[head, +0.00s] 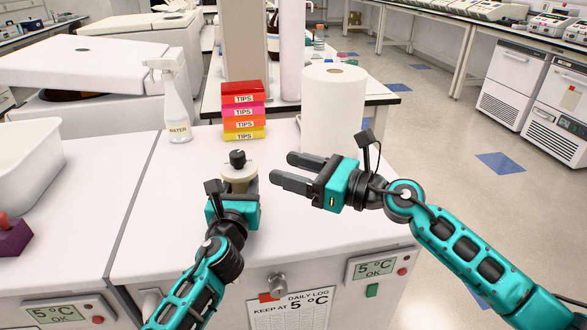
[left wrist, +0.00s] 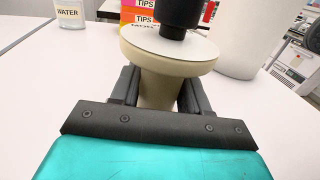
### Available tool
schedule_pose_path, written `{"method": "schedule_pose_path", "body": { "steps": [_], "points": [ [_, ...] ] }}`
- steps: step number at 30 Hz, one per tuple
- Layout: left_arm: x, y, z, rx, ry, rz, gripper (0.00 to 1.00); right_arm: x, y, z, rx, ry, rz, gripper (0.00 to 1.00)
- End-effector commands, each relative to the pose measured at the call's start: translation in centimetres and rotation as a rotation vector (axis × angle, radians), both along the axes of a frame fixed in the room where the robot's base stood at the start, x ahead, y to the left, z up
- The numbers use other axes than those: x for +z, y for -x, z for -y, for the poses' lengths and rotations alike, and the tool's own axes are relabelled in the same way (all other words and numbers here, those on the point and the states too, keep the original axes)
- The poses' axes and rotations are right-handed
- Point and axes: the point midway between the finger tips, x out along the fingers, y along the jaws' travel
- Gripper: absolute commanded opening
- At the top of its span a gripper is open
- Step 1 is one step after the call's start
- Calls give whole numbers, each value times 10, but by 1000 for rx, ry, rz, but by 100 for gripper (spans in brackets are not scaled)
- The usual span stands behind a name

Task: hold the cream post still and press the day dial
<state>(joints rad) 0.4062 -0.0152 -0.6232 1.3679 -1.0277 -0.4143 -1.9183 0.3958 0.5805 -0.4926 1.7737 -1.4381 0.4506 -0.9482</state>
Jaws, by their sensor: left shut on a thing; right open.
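The cream post (head: 241,181) stands upright on the white bench top with a round, wider head. A black dial (head: 237,158) sits on top of it. In the left wrist view the post (left wrist: 157,92) shows between the fingers, with the black dial (left wrist: 181,14) above its pale disc. My left gripper (left wrist: 157,88) is shut on the post below the head. In the head view the left gripper (head: 236,190) hides much of the post's lower part. My right gripper (head: 284,170) is open and empty, right of the dial, its fingers pointing left.
A stack of coloured tips boxes (head: 244,113) stands behind the post. A water spray bottle (head: 176,105) is at back left and a white paper roll (head: 331,110) at back right. A white tub (head: 22,165) is at far left. The bench's front edge carries a log sheet (head: 290,311).

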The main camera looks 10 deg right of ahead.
Motion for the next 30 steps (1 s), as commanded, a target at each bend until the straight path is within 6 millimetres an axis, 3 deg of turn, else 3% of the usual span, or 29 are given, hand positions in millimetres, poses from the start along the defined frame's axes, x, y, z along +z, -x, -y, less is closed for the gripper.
{"method": "schedule_pose_path", "body": {
  "steps": [2,3,12,23,30],
  "points": [
    [-1,0,0,0,0,-1,10,0,0,0,0,0,0,56],
    [-1,0,0,0,0,-1,46,0,0,0,0,0,0,56],
    [0,0,0,0,0,-1,75,0,0,0,-1,0,0,56],
    [-1,5,-2,0,0,0,75,0,-1,0,-1,0,0,56],
    [-1,37,-9,0,-1,-1,75,0,0,0,-1,0,0,56]
  ]
}}
